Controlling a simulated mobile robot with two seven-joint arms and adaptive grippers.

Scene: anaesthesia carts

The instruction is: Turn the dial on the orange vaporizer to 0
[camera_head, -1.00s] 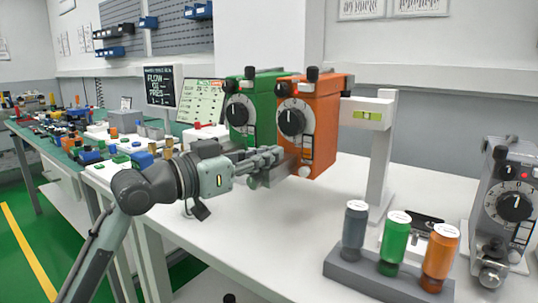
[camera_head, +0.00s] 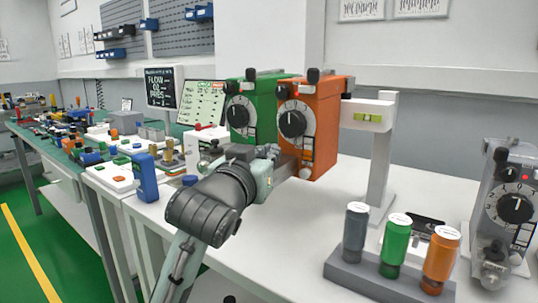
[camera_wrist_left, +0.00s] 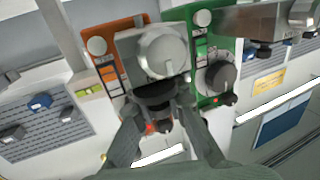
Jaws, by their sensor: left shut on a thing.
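The dial face is uncovered in the head view. In the left wrist view, upside down, the orange body (camera_wrist_left: 118,28) is behind my fingers (camera_wrist_left: 158,112). A silver knob (camera_wrist_left: 160,55) beyond them covers part of the front. The exact contact is hidden. My right gripper is out of view.
A green vaporizer (camera_head: 258,110) stands close on the left. A white post (camera_head: 381,150) is on the right. A rack (camera_head: 380,283) holding grey, green and orange bottles is at the front. A grey vaporizer (camera_head: 508,190) stands far right. The bench between is mostly clear.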

